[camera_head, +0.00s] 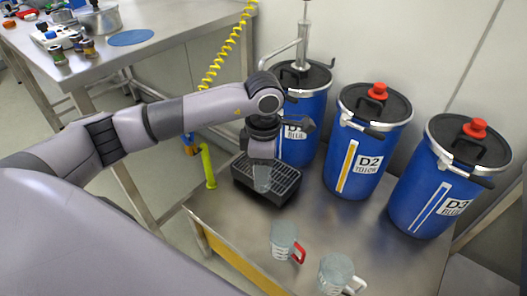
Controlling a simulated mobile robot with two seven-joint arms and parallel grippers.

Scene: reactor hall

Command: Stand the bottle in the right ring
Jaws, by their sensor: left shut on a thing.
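My left gripper (263,160) reaches in from the left and points down over a black grated tray (283,188) in front of the drum D1. It is shut on a greyish, translucent-looking thing (262,179); its shape is hard to make out, and I cannot tell whether it touches the grate. I cannot clearly identify a bottle or a right ring. My right gripper is not in view.
Blue drums D1 (301,130), D2 (360,155) and D3 (432,195) line the back of the metal bench (335,222). A red-handled jug (283,238) and a white-handled jug (335,272) stand in front. A side table (165,20) holds a pot (100,20) and a blue mat (131,37).

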